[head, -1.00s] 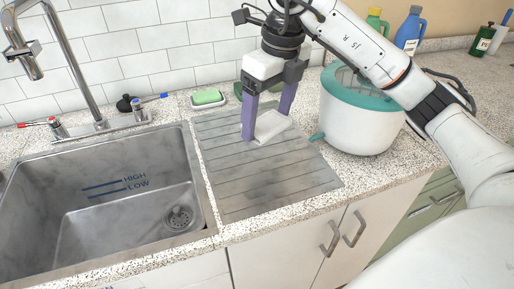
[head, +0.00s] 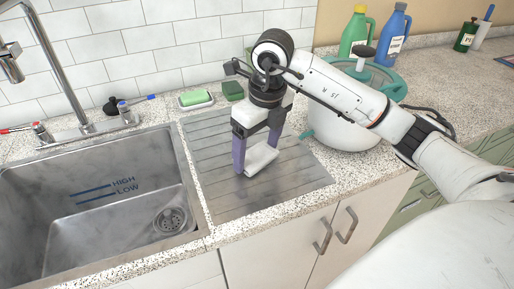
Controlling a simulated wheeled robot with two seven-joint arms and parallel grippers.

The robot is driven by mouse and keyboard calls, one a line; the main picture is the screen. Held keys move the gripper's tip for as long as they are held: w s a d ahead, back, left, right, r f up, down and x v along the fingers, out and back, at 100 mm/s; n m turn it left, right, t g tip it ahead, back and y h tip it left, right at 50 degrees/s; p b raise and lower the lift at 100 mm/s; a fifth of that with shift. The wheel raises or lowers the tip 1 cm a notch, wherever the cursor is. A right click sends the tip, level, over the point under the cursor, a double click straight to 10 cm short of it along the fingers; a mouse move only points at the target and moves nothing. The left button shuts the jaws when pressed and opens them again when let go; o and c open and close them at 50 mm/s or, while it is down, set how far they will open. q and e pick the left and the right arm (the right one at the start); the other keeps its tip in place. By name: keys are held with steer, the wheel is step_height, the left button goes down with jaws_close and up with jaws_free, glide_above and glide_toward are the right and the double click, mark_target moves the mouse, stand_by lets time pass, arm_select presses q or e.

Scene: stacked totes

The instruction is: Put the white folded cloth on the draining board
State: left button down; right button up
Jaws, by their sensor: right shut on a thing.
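The white folded cloth (head: 262,160) is between the purple fingers of my right gripper (head: 257,148), which is shut on it. The cloth looks squeezed and tilted. It is over the grey ribbed draining board (head: 225,195), near its middle; I cannot tell whether its lower edge touches the board. The gripper points down, and its left finger is in front of the board. My left gripper is not in view.
The steel sink (head: 100,215) is left of the board. A green soap in a white dish (head: 196,99) and a green sponge (head: 232,90) sit behind the board. A white pot with a teal rim (head: 345,130) stands to the right, under my right arm.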

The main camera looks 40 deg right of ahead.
mark_target(263, 156)
steer(key=shift+f, duration=0.2)
steer(key=o, duration=1)
steer(key=shift+r, duration=0.15)
steer(key=shift+r, duration=0.25)
steer(key=r, duration=0.3)
steer(key=s+r+p, duration=0.1)
steer(key=r, duration=0.7)
steer(key=shift+s+d+r+p, duration=0.15)
steer(key=shift+s+r+p, duration=0.15)
steer(key=shift+s, duration=0.1)
